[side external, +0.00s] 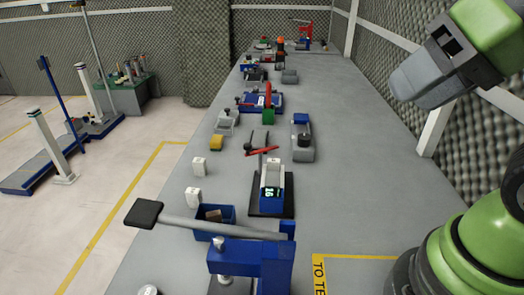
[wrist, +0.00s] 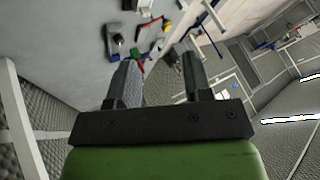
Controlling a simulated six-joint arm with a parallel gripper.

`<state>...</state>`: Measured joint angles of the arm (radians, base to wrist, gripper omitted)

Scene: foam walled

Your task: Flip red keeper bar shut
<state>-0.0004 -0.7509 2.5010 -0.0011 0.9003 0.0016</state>
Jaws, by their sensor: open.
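A red bar (side external: 262,152), which looks like the keeper bar, lies across the far end of a blue and white box (side external: 272,172) on a dark base plate. A green display reading 16 is on the box's near face. The bar appears slightly tilted; whether it is latched is too small to tell. My gripper (side external: 408,92) is at the upper right, well apart from the bar, above the bench's right side. In the wrist view my gripper (wrist: 158,64) has two grey fingers spread apart with nothing between them. Small red parts show beyond the fingers, but I cannot tell which is the bar.
A blue press with a long grey lever (side external: 205,222) stands at the near end of the bench. A blue bin (side external: 228,212) is behind it. A grey and blue fixture (side external: 302,142) stands right of the box. The bench's right side is largely clear.

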